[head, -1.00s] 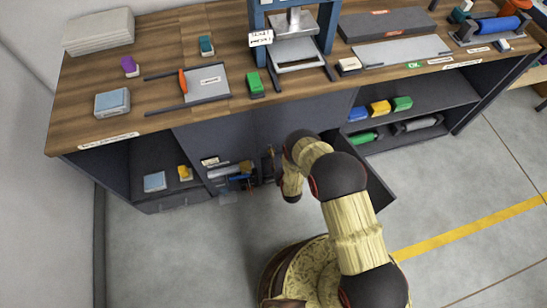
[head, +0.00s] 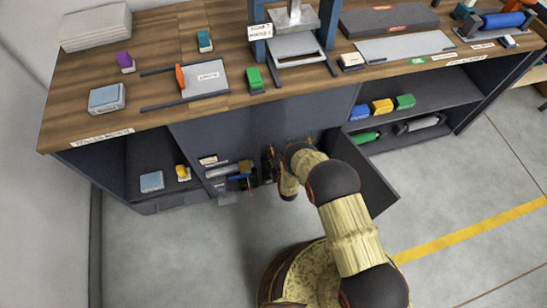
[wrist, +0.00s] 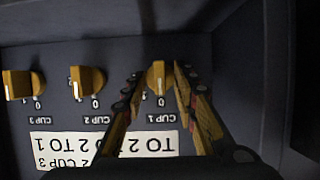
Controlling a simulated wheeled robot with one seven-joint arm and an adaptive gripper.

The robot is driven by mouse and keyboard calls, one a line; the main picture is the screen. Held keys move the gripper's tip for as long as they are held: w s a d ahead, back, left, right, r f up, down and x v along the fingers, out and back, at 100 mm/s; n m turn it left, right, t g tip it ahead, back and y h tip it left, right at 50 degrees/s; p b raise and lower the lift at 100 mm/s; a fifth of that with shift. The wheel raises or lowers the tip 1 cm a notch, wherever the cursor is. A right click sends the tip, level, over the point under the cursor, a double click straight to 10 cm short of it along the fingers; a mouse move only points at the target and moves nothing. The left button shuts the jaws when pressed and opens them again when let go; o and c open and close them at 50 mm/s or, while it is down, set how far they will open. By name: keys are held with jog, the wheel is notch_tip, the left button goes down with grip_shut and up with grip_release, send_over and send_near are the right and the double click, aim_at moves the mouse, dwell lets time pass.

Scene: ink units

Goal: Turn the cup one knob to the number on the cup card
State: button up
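The cup one knob (wrist: 157,80) is yellow, on a dark panel shown upside down in the wrist view. Its white pointer mark faces down in the picture, toward the 0 printed below it. My gripper (wrist: 160,74) is open, with one finger on each side of this knob and narrow gaps between. The cup two knob (wrist: 88,83) and cup three knob (wrist: 22,84) sit to the left. A white card (wrist: 60,148) with upside-down cup numbers is below; my gripper partly hides its text. In the head view, my gripper (head: 273,167) is at the open cabinet, its fingers hard to make out.
The cabinet's open door (head: 365,175) stands just right of my arm. A side wall (wrist: 235,60) of the compartment is close to the right of my fingers. The workbench (head: 140,75) with tools and blocks is above. Grey floor lies free to the left.

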jog(key=c, duration=0.3)
jog(key=c, duration=0.4)
grip_shut()
